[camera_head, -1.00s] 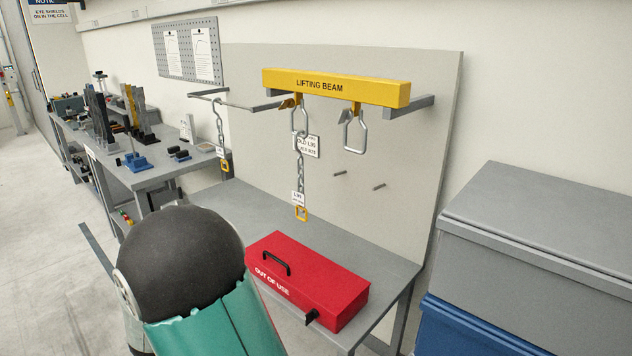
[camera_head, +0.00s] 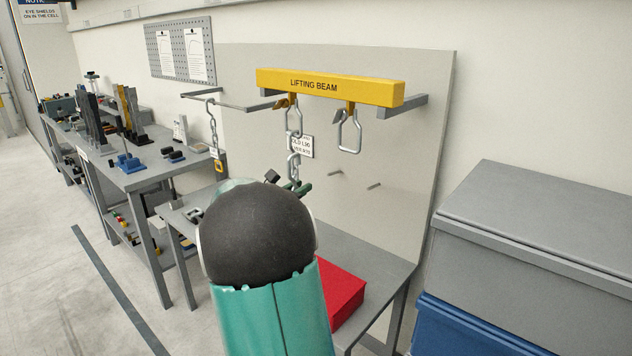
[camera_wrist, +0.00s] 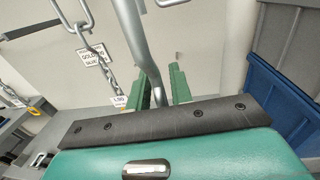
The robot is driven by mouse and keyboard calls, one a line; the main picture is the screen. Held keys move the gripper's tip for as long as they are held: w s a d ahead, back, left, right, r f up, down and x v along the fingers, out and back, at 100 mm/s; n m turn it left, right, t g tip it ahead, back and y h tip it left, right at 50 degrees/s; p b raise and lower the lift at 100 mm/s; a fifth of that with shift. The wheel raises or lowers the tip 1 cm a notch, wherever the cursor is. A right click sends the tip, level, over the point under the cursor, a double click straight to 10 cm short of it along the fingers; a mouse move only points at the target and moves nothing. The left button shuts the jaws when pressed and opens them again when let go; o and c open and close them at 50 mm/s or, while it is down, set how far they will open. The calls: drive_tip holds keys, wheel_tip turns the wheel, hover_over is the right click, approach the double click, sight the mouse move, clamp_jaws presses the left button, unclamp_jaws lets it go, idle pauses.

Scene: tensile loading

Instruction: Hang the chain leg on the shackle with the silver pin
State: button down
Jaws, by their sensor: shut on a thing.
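My gripper (camera_head: 288,186) is partly hidden behind my arm in the head view. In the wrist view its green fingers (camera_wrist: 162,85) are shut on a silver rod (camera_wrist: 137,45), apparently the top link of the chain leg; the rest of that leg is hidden. Two shackles hang from the yellow lifting beam (camera_head: 330,87). The right shackle (camera_head: 359,135), with a grey-silver piece beside its top, is empty. The left shackle (camera_head: 287,125), with a gold-coloured piece, carries a chain, which also shows in the wrist view (camera_wrist: 106,63). My gripper is below and left of the right shackle.
Another chain (camera_head: 213,130) with a yellow end hangs from the rail at left. A sign (camera_head: 300,146) is on the back panel behind the left shackle. A red box (camera_head: 340,290) stands on the bench. Two pegs project below the beam. Grey and blue bins stand at right.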

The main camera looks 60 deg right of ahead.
drive_tip(key=s+d, duration=0.3)
drive_tip(key=d, duration=0.6)
drive_tip(key=s+d+f+m+g, duration=0.1)
drive_tip(key=s+d, duration=0.2)
drive_tip(key=d, duration=0.6)
drive_tip(key=shift+d+g, duration=0.3)
drive_tip(key=shift+d, duration=0.1)
idle(1.5)
drive_tip(key=shift+f, duration=0.15)
drive_tip(key=c, duration=1.2)
unclamp_jaws()
drive_tip(key=shift+o, duration=0.2)
drive_tip(key=w+a, duration=0.2)
drive_tip(key=a, duration=1.1)
drive_tip(key=shift+a, duration=0.35)
